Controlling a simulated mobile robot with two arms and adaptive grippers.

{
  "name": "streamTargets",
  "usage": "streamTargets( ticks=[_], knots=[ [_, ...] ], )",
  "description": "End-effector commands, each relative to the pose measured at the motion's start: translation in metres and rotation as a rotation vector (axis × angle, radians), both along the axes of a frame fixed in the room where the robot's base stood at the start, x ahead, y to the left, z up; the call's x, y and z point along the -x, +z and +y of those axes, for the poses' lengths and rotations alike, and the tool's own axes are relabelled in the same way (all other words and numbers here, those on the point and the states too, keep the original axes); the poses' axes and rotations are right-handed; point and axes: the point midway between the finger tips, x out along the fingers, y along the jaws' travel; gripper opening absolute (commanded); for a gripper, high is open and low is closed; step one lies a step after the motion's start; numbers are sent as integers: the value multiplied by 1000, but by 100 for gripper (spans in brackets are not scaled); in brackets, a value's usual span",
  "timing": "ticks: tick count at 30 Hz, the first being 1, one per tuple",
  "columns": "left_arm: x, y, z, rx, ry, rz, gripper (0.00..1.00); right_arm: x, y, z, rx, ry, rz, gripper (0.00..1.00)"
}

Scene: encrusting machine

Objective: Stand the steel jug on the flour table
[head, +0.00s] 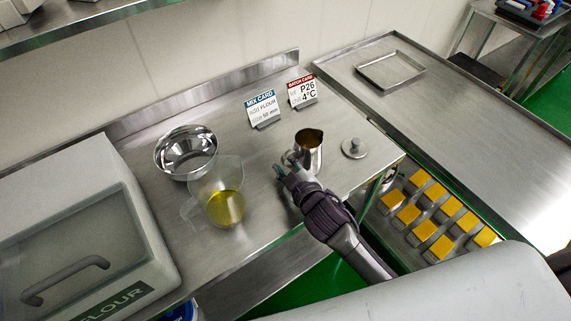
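The steel jug (311,146) stands upright on the steel worktop (225,255), near its right end. My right gripper (286,165) reaches in from the lower right. Its two fingertips are apart, just left of the jug and close to it; nothing shows between them. The gripper hides the jug's lower left side, so I cannot tell whether they touch. No table in view carries a flour label; a lidded bin (75,240) marked FLOUR stands at the left. My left gripper is not in view.
A steel bowl (186,150), a clear jug of yellow liquid (226,200), two cards (262,108) (302,90) and a round lid (354,148) stand around the jug. The rimmed steel table (470,130) at right is mostly bare, with a tray (390,69). Yellow-topped blocks (430,215) lie below.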

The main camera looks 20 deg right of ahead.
Motion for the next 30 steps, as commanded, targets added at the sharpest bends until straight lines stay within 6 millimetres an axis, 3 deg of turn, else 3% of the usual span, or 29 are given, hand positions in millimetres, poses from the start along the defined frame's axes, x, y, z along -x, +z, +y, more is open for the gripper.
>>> streamTargets(
  ticks=[10, 24, 30],
  knots=[
    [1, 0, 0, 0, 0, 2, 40, 7, 4, -1, 0, 0, 1, 31],
    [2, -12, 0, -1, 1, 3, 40, 93, 30, -16, 0, 0, 2, 31],
    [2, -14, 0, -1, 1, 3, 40, 110, 38, -20, 0, -1, 0, 31]
  ],
)
